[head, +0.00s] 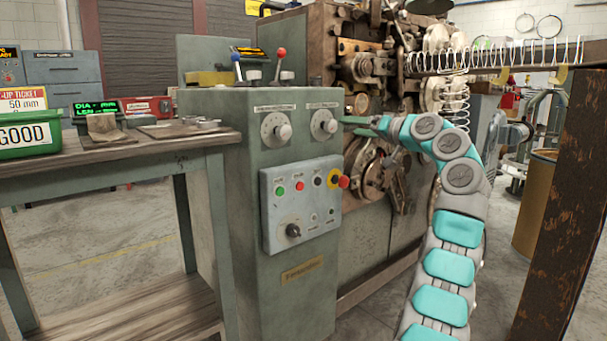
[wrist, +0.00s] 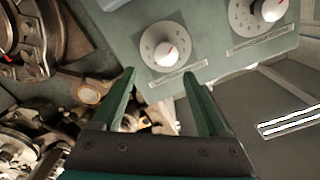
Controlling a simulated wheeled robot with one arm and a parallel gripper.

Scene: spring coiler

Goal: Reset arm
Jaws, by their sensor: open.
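My gripper (wrist: 160,78) is open, with its two green fingers apart and nothing between them. In the head view my gripper (head: 350,124) is just right of the control cabinet's right dial (head: 324,124), at about the same height. My teal and grey arm reaches up from the lower right to it. In the wrist view that dial (wrist: 166,46) lies beyond the fingertips and looks apart from them. The left dial (head: 277,130) also shows in the wrist view (wrist: 265,11), at the top right.
The green cabinet (head: 265,225) carries levers and a button panel (head: 300,203). The coiling machine (head: 362,60) stands close behind my gripper. A long spring (head: 500,55) lies along a rail at the upper right. A workbench (head: 95,155) stands left; a rusty post (head: 570,200) stands right.

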